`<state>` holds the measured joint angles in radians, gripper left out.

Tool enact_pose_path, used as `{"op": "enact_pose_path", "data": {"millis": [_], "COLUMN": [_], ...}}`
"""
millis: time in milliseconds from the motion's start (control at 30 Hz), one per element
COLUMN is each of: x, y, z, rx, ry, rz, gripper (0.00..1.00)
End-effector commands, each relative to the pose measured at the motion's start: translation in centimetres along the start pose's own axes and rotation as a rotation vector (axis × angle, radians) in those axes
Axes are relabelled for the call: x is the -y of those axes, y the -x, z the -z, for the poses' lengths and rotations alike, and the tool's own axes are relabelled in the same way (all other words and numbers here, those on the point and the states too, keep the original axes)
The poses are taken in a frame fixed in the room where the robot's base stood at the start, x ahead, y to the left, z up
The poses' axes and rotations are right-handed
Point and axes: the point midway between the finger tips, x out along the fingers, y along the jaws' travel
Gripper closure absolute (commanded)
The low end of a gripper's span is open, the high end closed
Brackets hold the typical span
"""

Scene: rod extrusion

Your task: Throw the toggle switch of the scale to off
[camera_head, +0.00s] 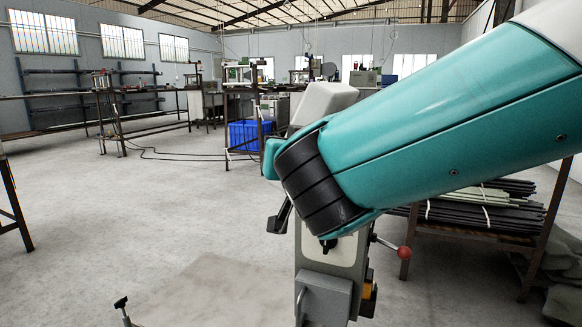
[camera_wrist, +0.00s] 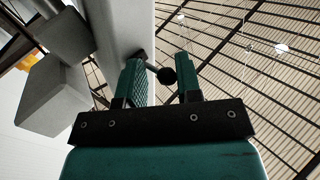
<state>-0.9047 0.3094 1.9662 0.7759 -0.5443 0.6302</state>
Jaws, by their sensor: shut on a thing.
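The scale (camera_head: 345,250) is a grey upright machine, mostly hidden behind my teal arm in the head view. In the wrist view, its pale column (camera_wrist: 122,30) rises behind my fingers. The toggle switch (camera_wrist: 168,75) is a short dark lever with a round black knob, sticking out from the column. My gripper (camera_wrist: 162,80) has its two teal fingers on either side of the knob and is shut on the switch. In the head view my arm hides the switch and most of my gripper.
A lever with a red ball knob (camera_head: 404,252) sticks out to the right of the scale. A rack of dark rods (camera_head: 480,212) stands at right. A blue crate (camera_head: 247,135) is further back. The floor at left is mostly open.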

Motion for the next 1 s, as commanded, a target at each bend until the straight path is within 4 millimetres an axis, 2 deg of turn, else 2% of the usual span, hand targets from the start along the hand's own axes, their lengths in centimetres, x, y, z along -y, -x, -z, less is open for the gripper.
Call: {"op": "enact_pose_path", "data": {"millis": [33, 200, 600, 1000], "x": [0.6, 1.0, 1.6, 1.6], "y": [0.0, -0.3, -1.2, -1.4], "z": [-0.7, -0.8, -0.1, -0.1], "rx": [-0.004, -0.023, -0.064, -0.08], "ry": [-0.007, -0.007, -0.005, -0.006], "rz": [-0.006, -0.121, -0.379, -0.454], "gripper": [0.92, 0.92, 0.95, 0.97]}}
